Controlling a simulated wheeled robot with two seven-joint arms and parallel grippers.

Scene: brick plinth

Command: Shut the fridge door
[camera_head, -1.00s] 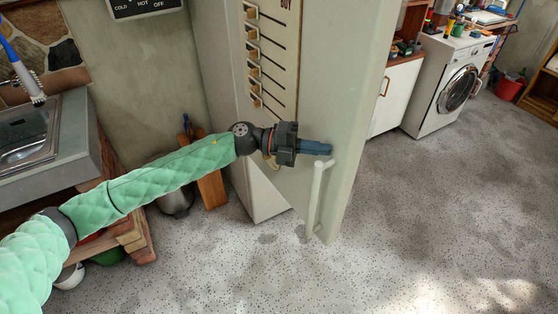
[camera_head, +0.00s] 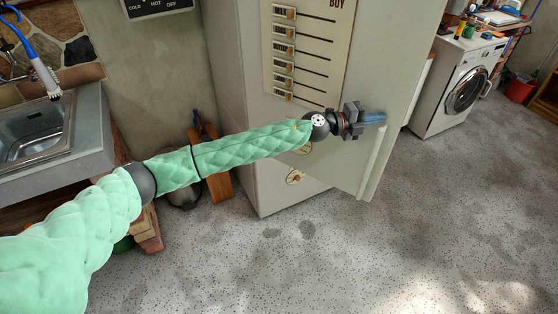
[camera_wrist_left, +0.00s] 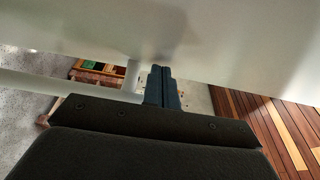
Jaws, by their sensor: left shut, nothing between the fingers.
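The pale grey fridge door (camera_head: 385,75) stands ajar, its free edge swung out to the right from the fridge body (camera_head: 232,85). Its long white handle (camera_head: 374,160) runs down near that edge. My left gripper (camera_head: 375,118) is shut and empty, across the door's outer face at the handle's upper end. I cannot tell whether it touches the door. In the left wrist view the shut fingers (camera_wrist_left: 162,88) lie close under the pale door surface (camera_wrist_left: 235,45), with a bar of the handle (camera_wrist_left: 131,76) beside them. My right gripper is out of view.
A sink counter (camera_head: 85,130) stands on the left, with a wooden piece (camera_head: 218,170) leaning on the wall beside the fridge. A washing machine (camera_head: 450,90) is at the back right. The speckled floor in front is clear.

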